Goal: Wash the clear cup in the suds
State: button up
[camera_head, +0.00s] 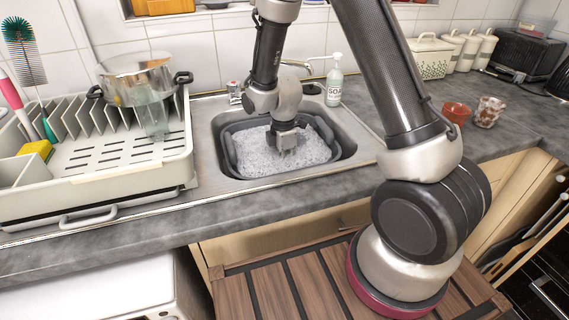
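A clear cup (152,117) stands on the drying rack (150,170) left of the sink, in front of a steel pot. White suds (252,155) fill the dark basin (227,150) set in the sink. My gripper (284,150) points down into the basin, with its lower end at or in the suds. Its fingertips are too small and too covered to show whether they are open or hold anything. Whatever lies under the foam is hidden.
A steel pot (138,78) sits on the rack's back. A soap bottle (334,82) stands behind the sink, near the tap. A terracotta cup (457,112) and a patterned glass (489,111) stand on the right counter. The counter's front edge (300,192) is bare.

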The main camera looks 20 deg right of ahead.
jog(key=shift+d, duration=1.4)
jog(key=shift+a, duration=1.75)
notch_tip(320, 180, up, 19)
jog(key=shift+f, duration=0.15)
